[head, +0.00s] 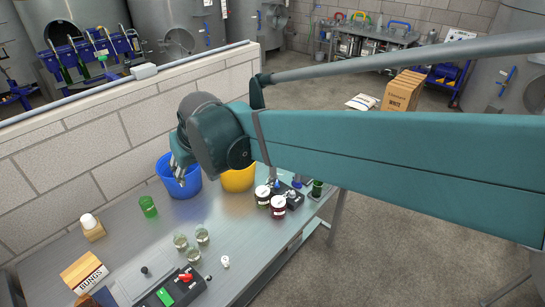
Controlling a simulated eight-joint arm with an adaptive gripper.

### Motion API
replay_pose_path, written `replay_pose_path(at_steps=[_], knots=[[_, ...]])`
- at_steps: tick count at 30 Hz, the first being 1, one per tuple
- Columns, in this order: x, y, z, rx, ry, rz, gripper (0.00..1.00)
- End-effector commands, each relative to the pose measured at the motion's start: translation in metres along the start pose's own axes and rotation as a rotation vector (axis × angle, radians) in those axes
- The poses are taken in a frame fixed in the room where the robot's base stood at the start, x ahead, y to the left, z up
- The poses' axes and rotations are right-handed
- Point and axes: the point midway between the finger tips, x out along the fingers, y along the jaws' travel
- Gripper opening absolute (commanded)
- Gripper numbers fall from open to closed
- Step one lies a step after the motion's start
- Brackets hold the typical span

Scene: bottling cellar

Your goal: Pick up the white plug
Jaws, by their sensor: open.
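A small white piece (225,261) lies on the metal bench, right of several small glasses; it may be the white plug, but it is too small to be sure. Another white rounded piece (88,220) sits on a wooden block at the bench's left side. My gripper (181,177) points down at the blue bucket near the wall, with its fingers in front of or over it. It is open, and I see nothing held. It is well behind the small white piece. My arm crosses the view from the right.
On the metal bench (120,248) are a blue bucket (190,189), yellow bucket (238,180), green cup (148,206), glasses (193,252), dark-red jars (278,207), "BUNGS" box (84,271) and control box (172,291). A block wall (130,127) runs behind. The bench's middle is fairly clear.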

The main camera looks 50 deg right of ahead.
Motion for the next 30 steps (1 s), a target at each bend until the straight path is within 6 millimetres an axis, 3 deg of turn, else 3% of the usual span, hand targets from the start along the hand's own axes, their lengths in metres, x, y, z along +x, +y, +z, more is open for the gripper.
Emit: replay_pose_path(at_steps=[12, 30], knots=[[0.047, 0.062, -0.055, 0.095, -0.030, 0.056, 0.43], [0.129, 0.173, -0.107, 0.229, -0.071, 0.131, 0.43]])
